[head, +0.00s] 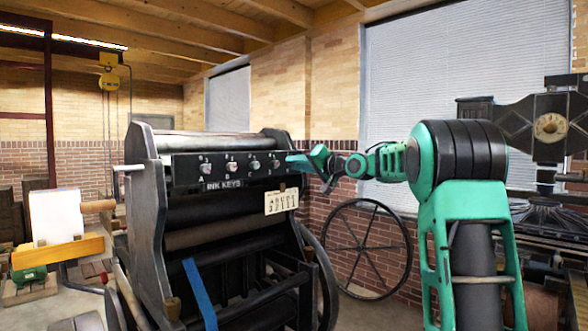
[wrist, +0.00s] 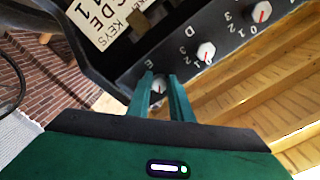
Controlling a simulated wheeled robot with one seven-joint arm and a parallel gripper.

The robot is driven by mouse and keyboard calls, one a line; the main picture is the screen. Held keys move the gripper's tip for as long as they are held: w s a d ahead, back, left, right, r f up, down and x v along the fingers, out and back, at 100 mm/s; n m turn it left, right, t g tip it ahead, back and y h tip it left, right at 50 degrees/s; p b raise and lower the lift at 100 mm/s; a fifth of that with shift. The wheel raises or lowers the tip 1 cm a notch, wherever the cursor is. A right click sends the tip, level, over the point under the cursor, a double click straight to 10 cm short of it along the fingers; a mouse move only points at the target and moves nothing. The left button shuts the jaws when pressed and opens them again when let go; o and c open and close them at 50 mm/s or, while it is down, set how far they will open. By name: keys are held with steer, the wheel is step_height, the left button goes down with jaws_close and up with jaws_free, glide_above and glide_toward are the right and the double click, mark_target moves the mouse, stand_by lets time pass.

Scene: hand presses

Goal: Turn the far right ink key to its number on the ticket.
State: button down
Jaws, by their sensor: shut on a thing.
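My gripper (head: 291,159) reaches in from the right to the right end of the ink key panel (head: 218,171) on the black press. In the wrist view my gripper (wrist: 160,80) is shut on the far right ink key (wrist: 158,85), a pale round knob by the letter E. Its pointer and part of its dial are hidden between the fingers. The ticket (head: 281,200) hangs below the panel's right end. It also shows in the wrist view (wrist: 98,22), cropped, with KEYS, C, D, E and what looks like a 1 under E.
The neighbouring key D (wrist: 206,52) has a red pointer and printed numbers, close beside my fingers. Another key (wrist: 262,11) lies beyond it. A blue strip (head: 199,294) hangs on the press front. A spoked wheel (head: 370,249) stands right of the press.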

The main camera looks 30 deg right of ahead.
steer(key=shift+d, duration=0.15)
stand_by(0.3)
steer(key=c, duration=1.6)
jaws_free()
steer(key=v, duration=1)
steer(key=shift+s, duration=0.3)
steer(key=shift+f, duration=0.15)
